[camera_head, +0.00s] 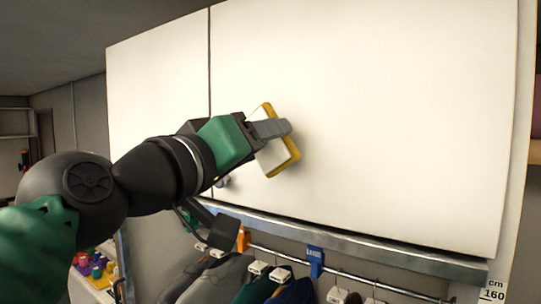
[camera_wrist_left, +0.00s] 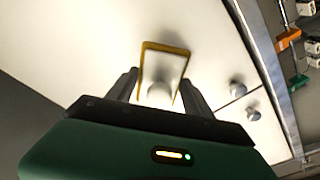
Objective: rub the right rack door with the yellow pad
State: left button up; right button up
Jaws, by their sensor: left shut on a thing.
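The right rack door (camera_head: 390,110) is a wide, plain white panel filling most of the head view. The yellow pad (camera_head: 283,165) has a white back and a yellow edge. My left gripper (camera_head: 285,128) is shut on the pad and holds it at the left part of the right door. The pad looks close to the door or against it; contact is hard to tell. In the left wrist view the pad (camera_wrist_left: 165,62) sits between the two fingers, in front of the white door. My right gripper is not in view.
The left door (camera_head: 160,80) is beside it across a narrow dark gap. Two round knobs (camera_wrist_left: 238,89) show near the doors' lower edge. Below, clothes hang on a rail (camera_head: 380,284) with orange and blue (camera_head: 315,262) tags. A height scale (camera_head: 494,290) stands at the right.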

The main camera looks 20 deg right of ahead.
pick_arm(q)
jog(key=shift+b+v, duration=0.35)
jog(key=shift+v, duration=0.65)
jog(key=shift+a+r, duration=0.15)
jog(key=shift+a, duration=0.05)
jog(key=b+v, duration=0.1)
jog(key=v, duration=0.2)
jog(key=shift+r+b, duration=0.2)
jog(key=shift+b, duration=0.1)
jog(key=shift+w, duration=0.2)
